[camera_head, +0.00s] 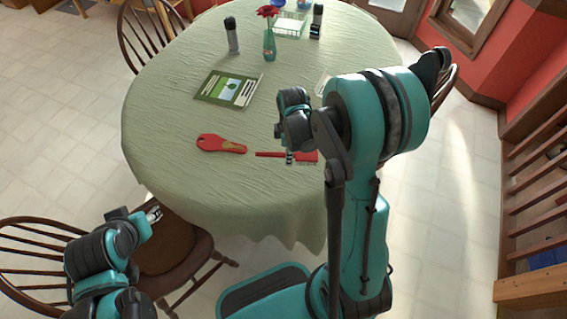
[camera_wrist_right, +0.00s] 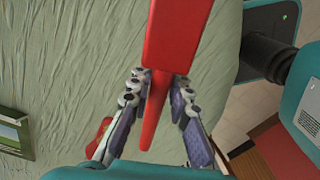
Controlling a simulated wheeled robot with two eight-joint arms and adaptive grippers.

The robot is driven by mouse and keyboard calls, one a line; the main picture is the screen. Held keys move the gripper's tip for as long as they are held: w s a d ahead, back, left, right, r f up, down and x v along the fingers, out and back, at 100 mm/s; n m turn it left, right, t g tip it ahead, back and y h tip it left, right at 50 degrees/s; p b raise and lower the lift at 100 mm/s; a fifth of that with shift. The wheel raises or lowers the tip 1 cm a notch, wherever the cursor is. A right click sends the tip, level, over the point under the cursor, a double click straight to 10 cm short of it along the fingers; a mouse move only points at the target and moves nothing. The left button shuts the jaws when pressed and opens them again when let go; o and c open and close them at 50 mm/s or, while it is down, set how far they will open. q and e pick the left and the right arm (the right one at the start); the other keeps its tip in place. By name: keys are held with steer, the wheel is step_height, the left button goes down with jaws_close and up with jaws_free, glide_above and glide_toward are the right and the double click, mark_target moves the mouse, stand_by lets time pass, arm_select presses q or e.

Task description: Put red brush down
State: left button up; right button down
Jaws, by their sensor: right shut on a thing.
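The red brush (camera_head: 306,157) is at the near right part of the round table, its handle pointing left and its bristled head to the right. My right gripper (camera_head: 289,157) is shut on it near the middle. In the right wrist view the brush (camera_wrist_right: 182,38) runs down between the two fingers (camera_wrist_right: 156,108), its wide red part close to the camera. I cannot tell whether the brush touches the cloth. My left gripper (camera_head: 154,214) is off the table at the lower left, apart from the brush; its opening is too small to judge.
The table has a pale green cloth (camera_head: 180,110). A red flat scoop-like object (camera_head: 215,143) lies left of the brush. A wooden chair (camera_head: 175,250) is at the near left.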

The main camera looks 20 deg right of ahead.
mark_target(282, 165)
steer(key=w+f, duration=0.1)
steer(key=w+a, duration=0.1)
steer(key=shift+w+a+f+b, duration=0.2)
steer(key=shift+w+f+b, duration=0.1)
steer(key=shift+f, duration=0.1)
steer(key=shift+f+b, duration=0.95)
steer(key=shift+f, duration=1)
steer(key=shift+f, duration=0.15)
steer(key=c, duration=1.4)
jaws_free()
